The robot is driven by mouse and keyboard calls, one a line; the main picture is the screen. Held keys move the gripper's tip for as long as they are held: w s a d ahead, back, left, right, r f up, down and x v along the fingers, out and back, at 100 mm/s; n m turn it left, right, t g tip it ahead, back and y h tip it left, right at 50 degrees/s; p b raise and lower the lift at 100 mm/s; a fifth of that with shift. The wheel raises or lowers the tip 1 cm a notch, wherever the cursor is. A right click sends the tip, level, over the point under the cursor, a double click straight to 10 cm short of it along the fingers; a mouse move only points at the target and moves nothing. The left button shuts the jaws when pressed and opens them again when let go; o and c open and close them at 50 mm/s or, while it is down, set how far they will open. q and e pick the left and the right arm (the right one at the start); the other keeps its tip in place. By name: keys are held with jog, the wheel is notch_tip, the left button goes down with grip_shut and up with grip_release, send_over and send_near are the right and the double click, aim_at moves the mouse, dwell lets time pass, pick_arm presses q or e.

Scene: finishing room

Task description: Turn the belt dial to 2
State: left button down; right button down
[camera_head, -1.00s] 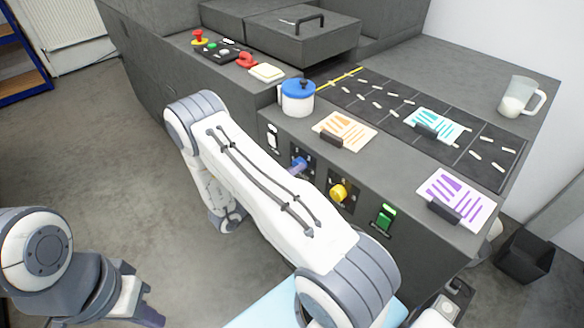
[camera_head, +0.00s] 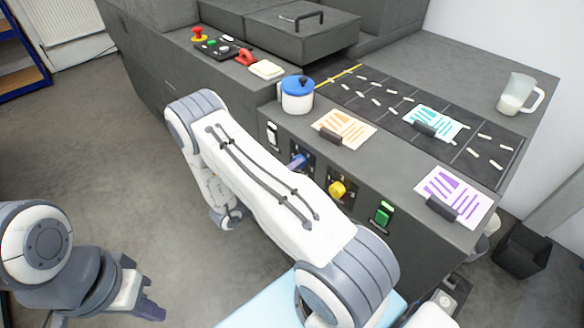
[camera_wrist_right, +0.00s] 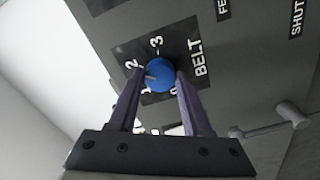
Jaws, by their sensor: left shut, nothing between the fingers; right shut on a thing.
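The blue belt dial (camera_wrist_right: 160,75) is on a dark plate marked BELT, with the numbers 0 to 3 around it. A pale pointer mark on it faces the left side, between 1 and 2 as far as I can tell. My right gripper (camera_wrist_right: 162,82) is shut on the dial, one finger on each side. In the head view the dial's place on the front panel shows beside my right arm, with a purple-blue finger (camera_head: 298,161) there; my arm hides part of it. My left gripper (camera_head: 148,309) is shut and empty, low at the left, away from the machine.
A yellow dial (camera_head: 338,189) and a green switch (camera_head: 383,213) are on the panel to the right of the belt dial. A white switch (camera_head: 272,134) is to its left. A blue-lidded pot (camera_head: 297,97) and printed cards stand above. Floor at left is free.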

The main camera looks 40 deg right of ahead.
jog(key=shift+c, duration=1.7)
grip_release()
jog(key=shift+a, duration=0.1)
jog(key=a+b, duration=0.2)
jog(key=a, duration=0.8)
jog(key=shift+s+a, duration=0.15)
jog(key=shift+s, duration=0.2)
